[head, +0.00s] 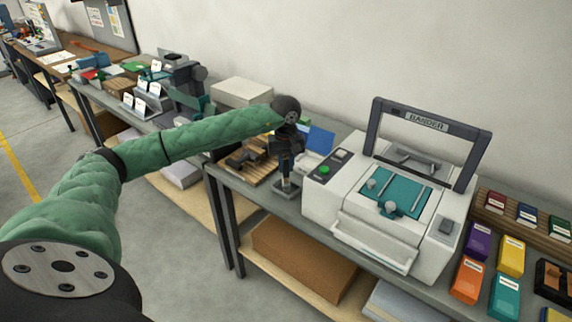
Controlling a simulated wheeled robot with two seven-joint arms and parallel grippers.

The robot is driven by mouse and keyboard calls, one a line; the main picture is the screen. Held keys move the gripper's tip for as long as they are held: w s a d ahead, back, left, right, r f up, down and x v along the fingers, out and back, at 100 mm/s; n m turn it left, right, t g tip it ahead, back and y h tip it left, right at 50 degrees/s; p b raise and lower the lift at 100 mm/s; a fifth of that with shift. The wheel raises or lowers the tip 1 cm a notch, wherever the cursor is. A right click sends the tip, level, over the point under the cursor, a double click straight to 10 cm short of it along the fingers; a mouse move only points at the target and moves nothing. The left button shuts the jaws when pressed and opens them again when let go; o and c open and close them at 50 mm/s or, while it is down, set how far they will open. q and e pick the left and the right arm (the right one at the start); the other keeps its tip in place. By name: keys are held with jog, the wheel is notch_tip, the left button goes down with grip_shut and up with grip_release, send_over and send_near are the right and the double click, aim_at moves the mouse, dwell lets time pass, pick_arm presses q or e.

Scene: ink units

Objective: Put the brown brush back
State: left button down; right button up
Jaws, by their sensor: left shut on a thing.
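My left gripper (286,176) reaches in from the left on a green-sleeved arm and points down over the bench, just left of the white machine. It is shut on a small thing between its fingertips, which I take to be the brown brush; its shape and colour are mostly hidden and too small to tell. Right below the fingertips is a small grey block (284,191) on the bench top. I cannot tell whether the held thing touches it. My right gripper is not in view.
The white machine (330,206) with a dark raised frame stands close right of the gripper. A wooden board with dark items (262,168) lies left, and a blue panel (320,140) stands behind. Coloured packs (468,279) lie at the right. The bench's front edge (240,188) is near.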

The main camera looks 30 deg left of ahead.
jog(key=shift+r, duration=0.2)
pick_arm(q)
jog(key=c, duration=1.3)
grip_release()
pick_arm(e)
jog(key=shift+w+a+r, duration=0.1)
jog(key=shift+w+r, duration=0.05)
jog(key=shift+r, duration=0.05)
